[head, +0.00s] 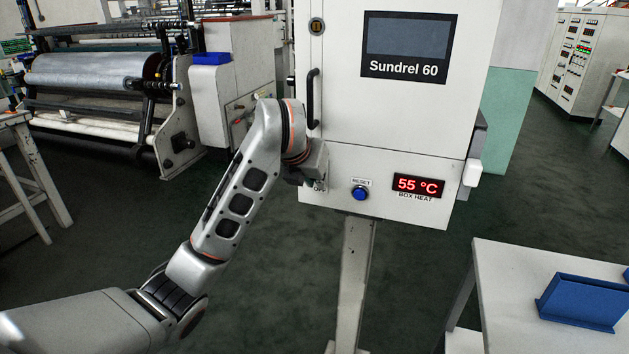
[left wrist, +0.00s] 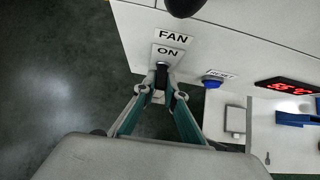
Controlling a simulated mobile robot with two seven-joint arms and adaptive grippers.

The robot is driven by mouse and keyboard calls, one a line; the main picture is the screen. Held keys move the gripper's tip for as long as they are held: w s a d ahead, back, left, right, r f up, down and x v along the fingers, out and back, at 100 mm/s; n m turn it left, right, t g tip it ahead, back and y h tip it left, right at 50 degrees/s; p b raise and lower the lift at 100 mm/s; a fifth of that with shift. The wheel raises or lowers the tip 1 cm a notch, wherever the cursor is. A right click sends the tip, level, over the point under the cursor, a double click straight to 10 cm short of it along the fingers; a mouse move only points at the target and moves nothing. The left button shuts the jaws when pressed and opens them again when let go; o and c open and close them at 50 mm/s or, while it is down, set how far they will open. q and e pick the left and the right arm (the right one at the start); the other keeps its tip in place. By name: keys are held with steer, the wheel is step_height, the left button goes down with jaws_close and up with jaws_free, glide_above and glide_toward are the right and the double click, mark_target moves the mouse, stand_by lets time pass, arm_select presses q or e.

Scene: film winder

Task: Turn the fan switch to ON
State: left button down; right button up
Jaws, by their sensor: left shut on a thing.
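The fan switch (left wrist: 162,72) is a small dark knob on the front of the white cabinet (head: 350,120), just below the FAN label (left wrist: 173,37) and the ON label (left wrist: 168,52) in the left wrist view. My left gripper (left wrist: 162,90) is shut on the fan switch, with a finger on either side of it. My right gripper is not in view.
A blue RESET button (head: 360,193) and a red 55 °C display (head: 418,186) are right of the gripper. A black door handle (head: 313,98) is just above it. A white table (head: 500,290) with a blue holder (head: 583,302) stands at right.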

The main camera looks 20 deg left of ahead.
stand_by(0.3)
arm_select(q)
steer(key=c, duration=2.1)
jaws_free()
steer(key=shift+s+r, duration=0.25)
steer(key=shift+r, duration=0.25)
steer(key=shift+v, duration=5.45)
steer(key=shift+w, duration=0.15)
